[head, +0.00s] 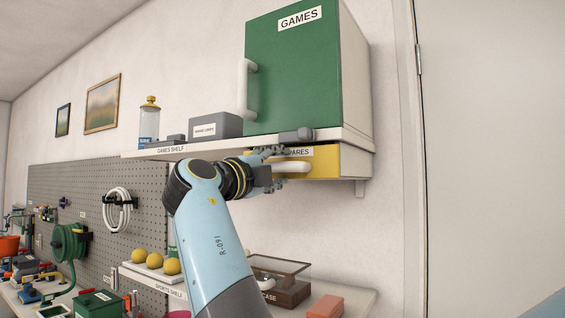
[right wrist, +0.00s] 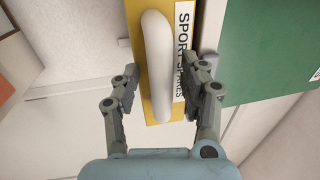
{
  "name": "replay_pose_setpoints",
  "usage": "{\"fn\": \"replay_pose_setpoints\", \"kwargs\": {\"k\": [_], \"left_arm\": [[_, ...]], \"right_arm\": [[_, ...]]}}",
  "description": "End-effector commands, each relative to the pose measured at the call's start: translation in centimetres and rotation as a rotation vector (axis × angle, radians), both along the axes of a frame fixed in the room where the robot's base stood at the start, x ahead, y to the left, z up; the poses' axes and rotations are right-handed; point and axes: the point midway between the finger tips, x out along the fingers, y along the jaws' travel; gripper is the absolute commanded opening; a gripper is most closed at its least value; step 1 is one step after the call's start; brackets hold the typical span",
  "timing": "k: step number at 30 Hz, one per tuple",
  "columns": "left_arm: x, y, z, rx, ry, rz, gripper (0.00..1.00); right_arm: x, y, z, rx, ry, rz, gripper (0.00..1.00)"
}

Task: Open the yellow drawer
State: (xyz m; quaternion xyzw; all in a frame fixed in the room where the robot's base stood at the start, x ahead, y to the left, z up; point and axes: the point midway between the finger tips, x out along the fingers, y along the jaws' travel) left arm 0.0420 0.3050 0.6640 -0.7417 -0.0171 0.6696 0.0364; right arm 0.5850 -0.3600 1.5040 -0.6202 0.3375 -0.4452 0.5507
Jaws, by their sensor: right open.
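The yellow drawer (head: 318,162) sits under the games shelf, below the green GAMES cabinet, and looks shut. Its label is partly hidden by my right gripper in the head view and ends in "ARES". Its pale handle (head: 291,167) runs across the front. My right gripper (head: 277,168) is at the handle in the head view. In the right wrist view the yellow drawer (right wrist: 163,108) and handle (right wrist: 155,65) lie between the two open fingers of my right gripper (right wrist: 165,92), with gaps on both sides. I cannot tell whether the fingertips reach past the bar. My left gripper is not in view.
The green GAMES cabinet (head: 290,75) stands on the games shelf (head: 345,134), just above the drawer. A grey bin (head: 215,126) and a small grey object (head: 296,135) are on the shelf. Below are a display case (head: 278,275), a salmon block (head: 324,307) and yellow balls (head: 155,261).

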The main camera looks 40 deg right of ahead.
Motion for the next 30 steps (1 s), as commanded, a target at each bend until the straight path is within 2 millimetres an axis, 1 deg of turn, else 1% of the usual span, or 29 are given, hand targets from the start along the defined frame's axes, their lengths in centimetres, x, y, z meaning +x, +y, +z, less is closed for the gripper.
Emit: {"fn": "replay_pose_setpoints", "kwargs": {"k": [6, 16, 30], "left_arm": [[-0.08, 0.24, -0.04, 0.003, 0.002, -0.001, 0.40], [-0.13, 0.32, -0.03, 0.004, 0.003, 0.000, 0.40], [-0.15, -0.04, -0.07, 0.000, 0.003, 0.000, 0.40]], "right_arm": [[0.01, 0.02, -0.08, 0.001, 0.000, 0.000, 0.44], [0.01, 0.01, -0.07, 0.001, 0.000, 0.000, 0.01], [0.02, 0.01, -0.18, 0.002, 0.002, 0.001, 0.00]]}}
